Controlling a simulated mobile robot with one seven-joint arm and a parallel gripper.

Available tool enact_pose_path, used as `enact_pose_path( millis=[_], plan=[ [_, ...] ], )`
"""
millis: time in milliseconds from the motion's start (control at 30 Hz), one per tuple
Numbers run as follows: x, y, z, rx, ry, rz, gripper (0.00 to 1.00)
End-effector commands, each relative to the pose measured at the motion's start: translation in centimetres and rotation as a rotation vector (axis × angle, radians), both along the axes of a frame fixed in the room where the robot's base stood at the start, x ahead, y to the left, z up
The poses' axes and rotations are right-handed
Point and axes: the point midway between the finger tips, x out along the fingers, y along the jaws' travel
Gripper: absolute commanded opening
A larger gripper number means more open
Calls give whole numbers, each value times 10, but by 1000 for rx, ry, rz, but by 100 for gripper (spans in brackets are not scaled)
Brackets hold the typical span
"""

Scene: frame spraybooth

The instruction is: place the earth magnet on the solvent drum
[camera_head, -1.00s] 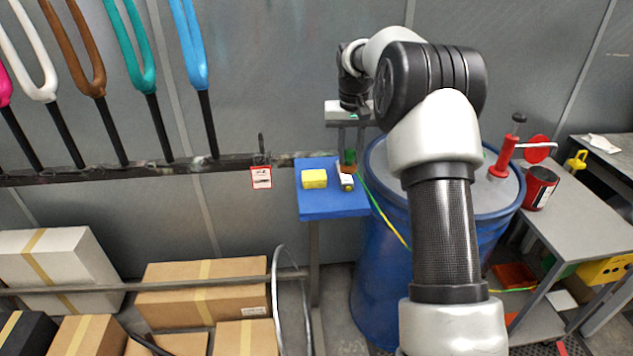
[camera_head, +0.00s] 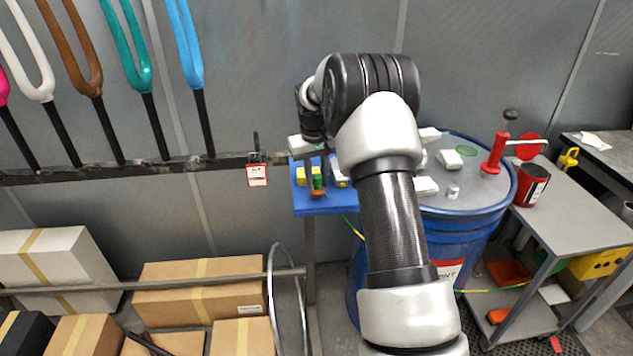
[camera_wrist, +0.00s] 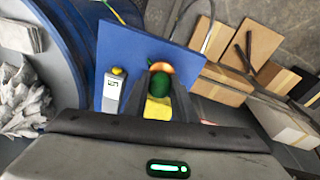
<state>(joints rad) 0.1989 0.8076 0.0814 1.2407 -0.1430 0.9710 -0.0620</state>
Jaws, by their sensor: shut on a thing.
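The earth magnet, a green piece with a copper-coloured end (camera_head: 318,190), is between the fingers of my gripper (camera_head: 317,172). It also shows in the wrist view (camera_wrist: 160,68), copper end pointing away from the palm. My gripper is shut on it, over the blue shelf (camera_head: 322,209); whether the magnet touches the shelf I cannot tell. The solvent drum (camera_head: 458,232) is blue, with a grey lid, right of the shelf and partly hidden behind my arm. A green ring (camera_head: 467,150) shows on its lid. The drum's edge shows at left in the wrist view (camera_wrist: 68,50).
A yellow block (camera_wrist: 157,108) and a white device with a yellow knob (camera_wrist: 112,90) lie on the shelf. A red can (camera_head: 532,186) stands right of the drum.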

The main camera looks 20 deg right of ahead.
Motion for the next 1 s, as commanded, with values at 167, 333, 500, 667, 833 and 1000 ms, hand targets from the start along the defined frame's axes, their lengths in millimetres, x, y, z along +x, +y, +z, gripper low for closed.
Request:
enact_pose_path(
  millis=[167,333,500,667,833,1000],
  plan=[
    [0,0,-13,-1,-2,0,0],
    [1,0,-13,-1,-3,0,0],
    [0,0,-17,-1,-2,0,0],
    [0,0,-16,0,-1,0,43],
    [0,0,-16,0,-1,0,43],
    [0,0,-10,-1,-2,0,43]
  ],
)
